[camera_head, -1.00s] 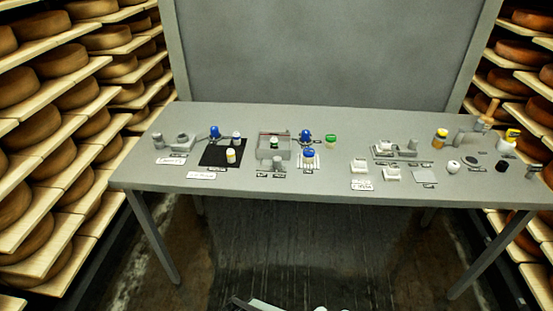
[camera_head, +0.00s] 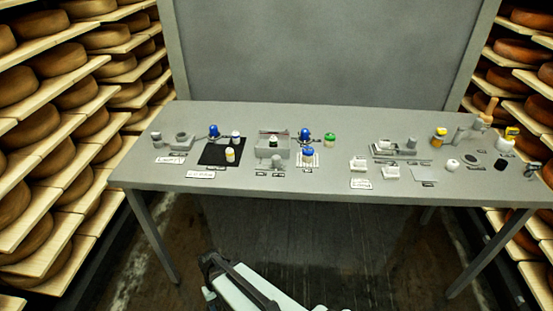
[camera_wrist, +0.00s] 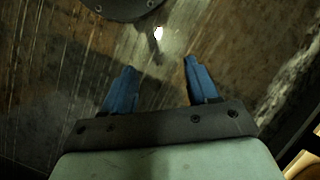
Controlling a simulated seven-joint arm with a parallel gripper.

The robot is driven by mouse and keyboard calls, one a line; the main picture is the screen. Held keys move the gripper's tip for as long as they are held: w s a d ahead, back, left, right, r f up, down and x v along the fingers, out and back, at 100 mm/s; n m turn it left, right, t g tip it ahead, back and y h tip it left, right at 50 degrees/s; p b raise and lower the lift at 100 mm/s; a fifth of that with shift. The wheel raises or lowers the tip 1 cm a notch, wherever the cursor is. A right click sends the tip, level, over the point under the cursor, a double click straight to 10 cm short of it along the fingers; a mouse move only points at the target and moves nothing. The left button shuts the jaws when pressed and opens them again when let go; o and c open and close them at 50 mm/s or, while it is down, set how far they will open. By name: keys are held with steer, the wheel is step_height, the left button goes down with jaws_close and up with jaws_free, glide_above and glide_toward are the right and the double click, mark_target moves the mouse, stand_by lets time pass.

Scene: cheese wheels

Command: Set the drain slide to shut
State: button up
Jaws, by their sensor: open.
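My gripper (camera_wrist: 160,66) is open and empty in the wrist view, its two blue fingers apart over the dark wet floor. In the head view my arm reaches in at the bottom, below and in front of the table, well away from everything on it. The drain slide is too small to identify surely. A grey box-like fixture (camera_head: 263,147) stands left of the table's middle, with a grey knob-like piece (camera_head: 276,161) at its front and small labels below. Its setting cannot be read.
The grey table (camera_head: 330,185) carries a black mat (camera_head: 211,157), blue-topped items (camera_head: 304,134), a green-capped jar (camera_head: 330,139), white blocks (camera_head: 391,172) and a grey fixture (camera_head: 407,154) at right. Cheese shelves (camera_head: 60,125) flank both sides. The table's front strip is mostly clear.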

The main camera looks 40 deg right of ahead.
steer(key=w+r+m+t+y, duration=0.1)
steer(key=w+r+t, duration=0.1)
steer(key=w+r, duration=1.1)
steer(key=w+r+m+t+y, duration=0.1)
steer(key=w+r+t+y, duration=0.15)
steer(key=w+r, duration=1.1)
step_height(320, 180, up, 25)
steer(key=n+t+h, duration=0.2)
steer(key=t+h, duration=0.2)
steer(key=h, duration=0.2)
glide_above(277, 157)
steer(key=s+a, duration=0.1)
steer(key=s, duration=0.4)
steer(key=shift+x, duration=6.85)
steer(key=shift+c, duration=0.3)
